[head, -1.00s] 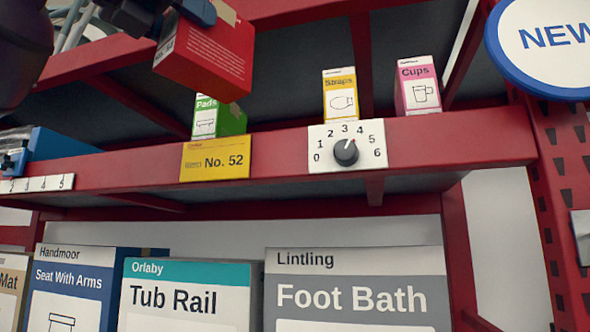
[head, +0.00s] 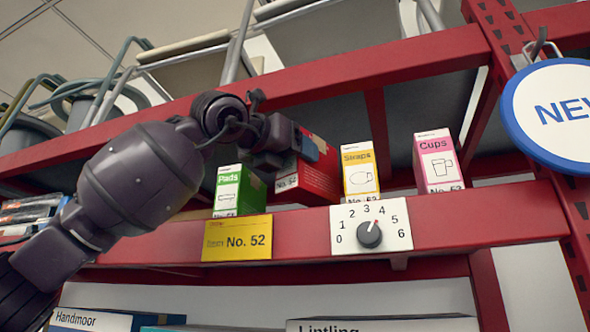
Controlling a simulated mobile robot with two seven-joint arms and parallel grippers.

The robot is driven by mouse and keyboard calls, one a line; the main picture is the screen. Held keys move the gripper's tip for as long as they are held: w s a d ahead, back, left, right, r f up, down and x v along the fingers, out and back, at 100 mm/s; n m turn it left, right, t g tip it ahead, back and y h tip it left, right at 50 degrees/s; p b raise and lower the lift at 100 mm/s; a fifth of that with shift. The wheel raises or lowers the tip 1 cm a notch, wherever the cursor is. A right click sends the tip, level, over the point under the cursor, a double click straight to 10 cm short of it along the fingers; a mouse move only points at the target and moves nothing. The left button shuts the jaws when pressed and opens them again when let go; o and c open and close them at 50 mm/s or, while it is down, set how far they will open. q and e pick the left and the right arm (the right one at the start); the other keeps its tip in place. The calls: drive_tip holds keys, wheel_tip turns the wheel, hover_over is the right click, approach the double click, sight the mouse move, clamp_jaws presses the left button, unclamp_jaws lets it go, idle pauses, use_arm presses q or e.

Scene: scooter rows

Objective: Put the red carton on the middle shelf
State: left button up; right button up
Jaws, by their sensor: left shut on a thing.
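The red carton (head: 322,181) is in the bay of the middle shelf, between the green Pads box and the yellow Straps box. My left gripper (head: 312,147) is shut on its upper part; the arm reaches in from the left, and blue finger parts show at the carton's top. The shelf's red front edge (head: 300,222) hides the carton's base, so I cannot tell whether it touches the shelf board. My right gripper is out of view.
The green Pads box (head: 228,190) stands close left of the carton, the yellow Straps box (head: 360,170) close right. A pink Cups box (head: 437,160) stands further right. A yellow No. 52 label (head: 237,239) and a dial plate (head: 371,225) are on the shelf front. A round NEW sign (head: 555,112) hangs at right.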

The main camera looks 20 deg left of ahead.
sight(286, 170)
use_arm(q)
drive_tip(key=shift+w+f, duration=0.1)
drive_tip(key=shift+f, duration=1.45)
drive_tip(key=shift+a+f, duration=0.1)
drive_tip(key=shift+f, duration=0.1)
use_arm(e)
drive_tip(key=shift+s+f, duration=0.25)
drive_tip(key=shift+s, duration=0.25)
use_arm(q)
drive_tip(key=shift+f, duration=0.2)
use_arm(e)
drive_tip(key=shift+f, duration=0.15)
use_arm(q)
drive_tip(key=o, duration=1)
drive_tip(key=shift+o, duration=0.2)
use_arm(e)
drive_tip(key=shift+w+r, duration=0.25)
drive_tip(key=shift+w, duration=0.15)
use_arm(q)
drive_tip(key=shift+r, duration=0.15)
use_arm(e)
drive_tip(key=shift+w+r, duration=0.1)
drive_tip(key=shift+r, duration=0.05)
